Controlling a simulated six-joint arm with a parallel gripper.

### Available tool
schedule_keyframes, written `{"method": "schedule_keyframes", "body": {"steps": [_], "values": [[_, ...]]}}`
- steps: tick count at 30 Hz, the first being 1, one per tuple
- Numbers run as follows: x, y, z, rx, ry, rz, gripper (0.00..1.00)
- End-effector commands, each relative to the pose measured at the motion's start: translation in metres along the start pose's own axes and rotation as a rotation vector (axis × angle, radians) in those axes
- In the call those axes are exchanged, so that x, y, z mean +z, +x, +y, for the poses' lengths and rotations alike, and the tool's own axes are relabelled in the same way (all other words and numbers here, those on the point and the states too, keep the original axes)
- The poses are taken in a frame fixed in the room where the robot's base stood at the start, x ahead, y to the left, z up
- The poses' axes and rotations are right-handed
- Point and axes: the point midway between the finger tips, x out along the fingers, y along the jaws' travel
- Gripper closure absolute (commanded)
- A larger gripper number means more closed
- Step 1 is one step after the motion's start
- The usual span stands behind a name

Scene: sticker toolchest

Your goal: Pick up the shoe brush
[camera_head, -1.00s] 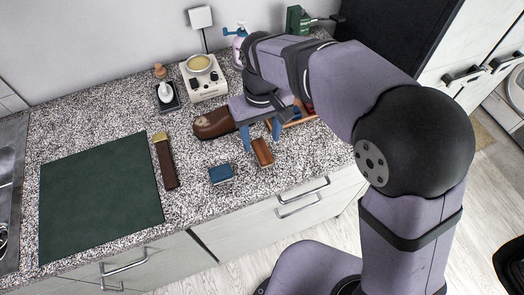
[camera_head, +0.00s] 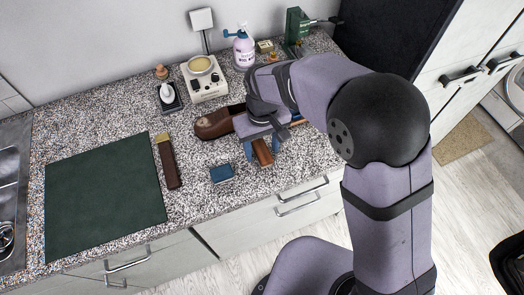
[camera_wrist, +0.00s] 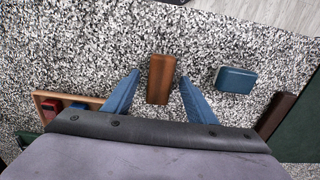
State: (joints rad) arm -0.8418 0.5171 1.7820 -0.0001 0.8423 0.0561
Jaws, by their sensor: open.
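The shoe brush is a small brown wooden block (camera_head: 263,153) on the speckled counter, near its front edge. In the wrist view the brush (camera_wrist: 160,80) lies lengthwise between the two blue fingers. My gripper (camera_head: 262,148) is open, with one finger on each side of the brush. In the wrist view my gripper (camera_wrist: 159,77) shows a gap on both sides of the brush. I cannot tell how far the fingertips are above the counter. My wrist hides the far end of the brush in the head view.
A blue block (camera_head: 222,174) lies close left of the brush. A brown shoe (camera_head: 214,124) lies behind, partly hidden by my wrist. A dark strop with a tan end (camera_head: 169,165) and a green mat (camera_head: 105,195) lie left. A wooden tray (camera_wrist: 60,98) is on the other side.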

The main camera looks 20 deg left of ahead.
Motion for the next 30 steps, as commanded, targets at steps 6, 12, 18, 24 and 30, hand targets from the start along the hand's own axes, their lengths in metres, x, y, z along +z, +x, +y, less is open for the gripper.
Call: {"method": "schedule_keyframes", "body": {"steps": [6, 12, 18, 24, 30], "values": [[0.0, 0.0002, 0.0, 0.0, 0.0, 0.0, 0.48], [0.0001, 0.0023, 0.0, 0.0, 0.0, -0.001, 0.48], [0.0003, 0.0044, 0.0, 0.0, 0.0, -0.001, 0.48], [0.0002, 0.0048, 0.0, 0.0, 0.0, -0.001, 0.48], [0.0001, 0.0047, 0.0, 0.0, 0.0, -0.001, 0.68]]}}
